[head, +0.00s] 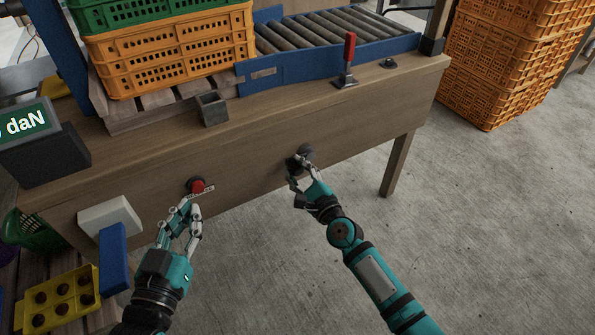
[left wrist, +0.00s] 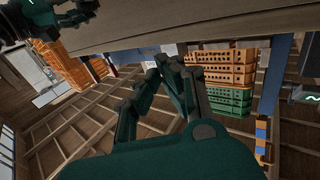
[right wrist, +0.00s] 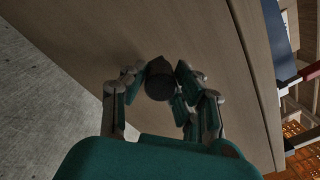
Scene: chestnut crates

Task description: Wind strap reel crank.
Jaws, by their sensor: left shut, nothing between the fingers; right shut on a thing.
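A dark crank knob (head: 303,153) sticks out from the front board of the wooden bench. My right gripper (head: 296,177) is shut on it; in the right wrist view the round dark knob (right wrist: 159,80) sits between the fingertips. The rest of the reel is hidden or cannot be made out. My left gripper (head: 190,203) is shut and empty, just below a red knob (head: 196,185) with a small white label on the same board. In the left wrist view the left fingers (left wrist: 165,62) meet with nothing between them.
The bench (head: 270,116) carries orange crates (head: 185,62), a roller conveyor (head: 325,28), a red lever (head: 348,58) and a display (head: 28,130). A yellow tray (head: 62,292) and a blue block (head: 113,255) are low at left.

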